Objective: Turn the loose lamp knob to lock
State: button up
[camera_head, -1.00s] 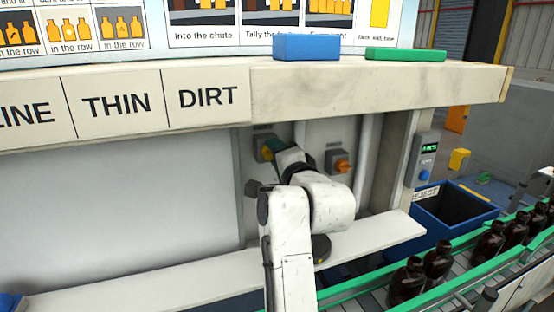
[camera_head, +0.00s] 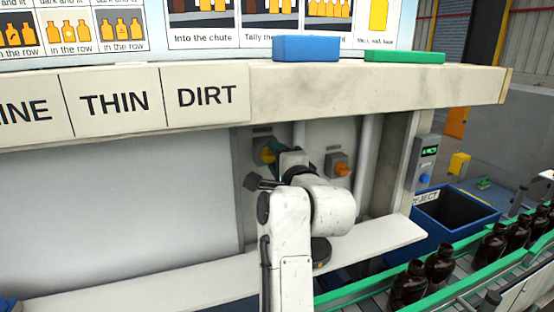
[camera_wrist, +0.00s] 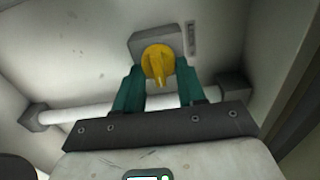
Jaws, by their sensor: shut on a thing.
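A yellow knob (camera_head: 268,154) is mounted on a grey plate on the wall panel, below the sign shelf. In the wrist view the yellow knob (camera_wrist: 158,60) sits on its square plate, its ridge pointing down the picture toward me. My gripper (camera_wrist: 159,72) has its green fingers on either side of the knob and is shut on it. In the head view my gripper (camera_head: 275,150) is partly hidden behind my wrist. A second, orange knob (camera_head: 342,169) is on a similar plate to the right, apart from my gripper.
A white ledge (camera_head: 385,240) runs below my arm. A grey box with a green display (camera_head: 425,160) hangs right of the panel. A blue reject bin (camera_head: 470,212) and a conveyor with dark bottles (camera_head: 408,284) stand at right. A pipe (camera_wrist: 85,110) runs behind my fingers.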

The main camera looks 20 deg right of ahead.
jog(key=o, duration=1)
jog(key=shift+o, duration=0.2)
jog(key=s+b, duration=0.2)
jog(key=s, duration=0.8)
jog(key=shift+s+b, duration=0.3)
jog(key=shift+s, duration=0.1)
jog(key=shift+f, duration=0.15)
